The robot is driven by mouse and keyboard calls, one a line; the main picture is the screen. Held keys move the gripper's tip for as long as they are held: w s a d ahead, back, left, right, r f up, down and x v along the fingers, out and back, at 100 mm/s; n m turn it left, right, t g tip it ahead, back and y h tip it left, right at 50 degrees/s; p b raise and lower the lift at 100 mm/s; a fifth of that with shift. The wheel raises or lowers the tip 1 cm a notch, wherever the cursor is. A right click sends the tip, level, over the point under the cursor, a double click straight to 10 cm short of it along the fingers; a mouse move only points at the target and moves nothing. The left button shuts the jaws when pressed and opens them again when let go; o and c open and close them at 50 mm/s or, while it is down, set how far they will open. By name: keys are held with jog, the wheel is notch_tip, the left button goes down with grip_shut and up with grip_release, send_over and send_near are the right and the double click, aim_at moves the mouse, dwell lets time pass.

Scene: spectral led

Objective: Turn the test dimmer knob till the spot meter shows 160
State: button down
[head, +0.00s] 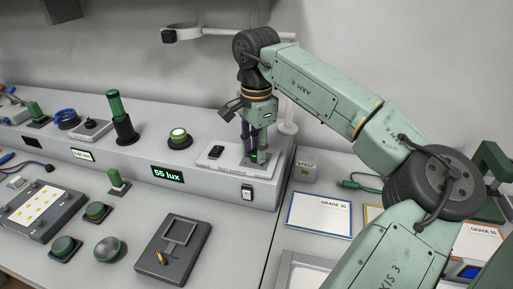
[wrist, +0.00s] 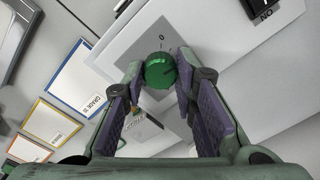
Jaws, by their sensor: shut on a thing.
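The test dimmer knob (wrist: 160,70) is a round green knob on a pale plate (wrist: 205,33) in the wrist view. My gripper (wrist: 159,78) is shut on the knob, with one purple-padded finger on each side. In the head view my gripper (head: 254,142) points down at the right end of the grey raised console, and its fingers largely hide the knob. The spot meter display (head: 168,174) on the console's front reads 55 lux in green.
A black switch (head: 216,152) sits left of the knob on the same plate. Framed grade trays, one marked Grade 20 (head: 319,213), lie on the right bench. A dark fixture (head: 172,248) stands in front.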

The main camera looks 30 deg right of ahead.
jog(key=shift+m, duration=0.3)
jog(key=shift+f+m+b, duration=0.1)
jog(key=shift+m+b, duration=0.7)
jog(key=shift+m, duration=0.4)
jog(key=shift+m+b, duration=0.75)
jog(key=shift+m, duration=1.45)
jog(key=c, duration=1.3)
grip_release()
jog(key=shift+r, duration=3.85)
